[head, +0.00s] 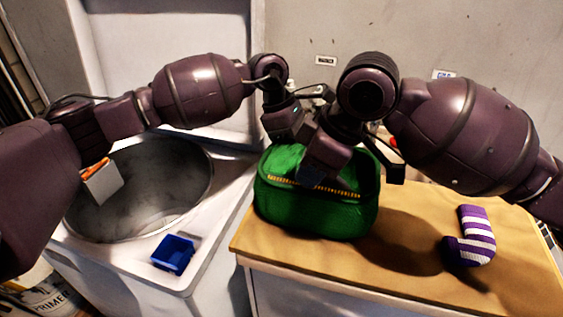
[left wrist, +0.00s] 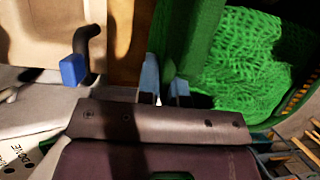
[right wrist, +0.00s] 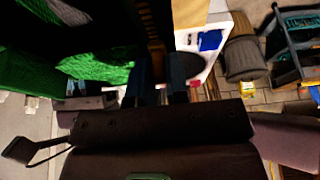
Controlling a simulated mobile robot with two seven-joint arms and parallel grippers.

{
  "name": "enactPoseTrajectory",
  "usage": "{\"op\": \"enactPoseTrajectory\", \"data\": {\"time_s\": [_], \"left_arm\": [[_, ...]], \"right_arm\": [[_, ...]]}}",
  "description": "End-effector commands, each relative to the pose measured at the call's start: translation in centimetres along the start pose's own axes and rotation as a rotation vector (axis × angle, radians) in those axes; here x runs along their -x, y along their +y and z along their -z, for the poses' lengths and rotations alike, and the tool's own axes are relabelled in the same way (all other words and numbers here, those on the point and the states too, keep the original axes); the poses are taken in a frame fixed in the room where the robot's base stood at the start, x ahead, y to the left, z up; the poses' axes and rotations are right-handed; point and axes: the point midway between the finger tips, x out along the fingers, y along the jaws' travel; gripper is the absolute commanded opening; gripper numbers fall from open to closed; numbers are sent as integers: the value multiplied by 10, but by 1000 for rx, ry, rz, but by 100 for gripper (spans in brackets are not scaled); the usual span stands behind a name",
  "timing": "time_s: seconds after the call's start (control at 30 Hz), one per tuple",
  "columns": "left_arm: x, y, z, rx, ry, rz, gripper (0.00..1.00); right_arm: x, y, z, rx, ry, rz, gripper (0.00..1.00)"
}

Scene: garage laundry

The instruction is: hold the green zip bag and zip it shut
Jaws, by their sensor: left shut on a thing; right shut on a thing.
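The green zip bag (head: 305,212) stands on the wooden top of a cabinet, near its left edge. Its yellow zipper teeth (head: 343,191) show along the upper front rim. My right gripper (head: 312,178) is over the front rim, shut at the zipper; the small part between its fingers is hidden. In the right wrist view a yellow-brown zipper strip (right wrist: 155,48) runs down to the fingertips. My left gripper (left wrist: 165,82) is shut on the bag's green edge, at its left end. In the head view the arms hide the left fingertips and part of the opening.
A purple-and-white striped sock (head: 473,238) lies on the wooden top (head: 405,275) to the right. A top-loading washer (head: 225,185) with an open drum is at left, with a small blue box (head: 173,254) on its front edge. The wall is close behind.

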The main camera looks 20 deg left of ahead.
Motion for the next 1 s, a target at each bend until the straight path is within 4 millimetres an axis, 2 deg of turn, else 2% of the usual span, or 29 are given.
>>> {"op": "enactPoseTrajectory", "data": {"time_s": [0.1,0.33,0.5,0.8,0.83,0.93,1.0], "left_arm": [[0,0,0,-1,0,1,0],[0,0,0,-2,0,1,0],[0,0,0,-2,0,1,0],[1,0,1,-1,2,0,0],[1,0,1,0,2,0,0],[1,0,1,0,2,0,0],[1,0,1,0,1,0,0]], "right_arm": [[11,1,-26,-4,-1,-3,0],[26,1,-64,-3,-2,-3,0],[31,0,-74,-1,-2,-3,0],[31,0,-75,-1,-3,-2,0],[31,0,-75,-1,-4,-2,19],[31,0,-75,-1,-3,-2,34],[31,0,-74,0,-3,-2,38]]}}
